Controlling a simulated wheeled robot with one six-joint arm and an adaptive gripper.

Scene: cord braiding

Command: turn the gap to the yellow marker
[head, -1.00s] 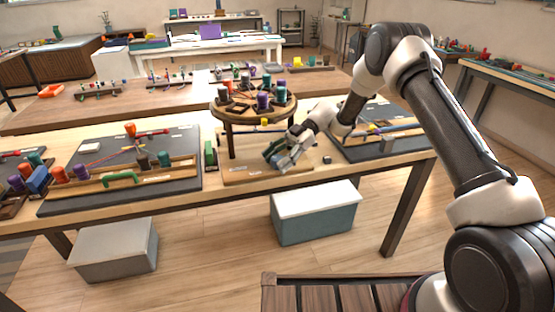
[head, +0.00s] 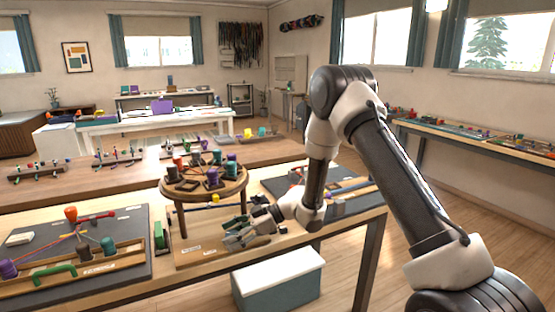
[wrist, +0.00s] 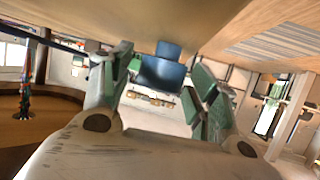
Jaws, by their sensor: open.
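The round wooden braiding disk (head: 176,196) stands on legs on the near workbench in the head view, with several purple, teal, dark and orange-red bobbins around its top. The gap cannot be made out for sure. My gripper (head: 236,238) is low, to the right of the legs and below the disk, and is apart from the rim. In the wrist view my gripper (wrist: 160,85) has its two green-grey fingers spread. A blue block-like shape (wrist: 163,72) shows beyond them; I cannot tell what it is.
A board with cords and bobbins (head: 110,285) lies left of the disk. A green block (head: 160,236) stands beside its base. Another dark board (head: 345,203) lies behind my arm. A lidded teal bin (head: 278,282) is under the bench.

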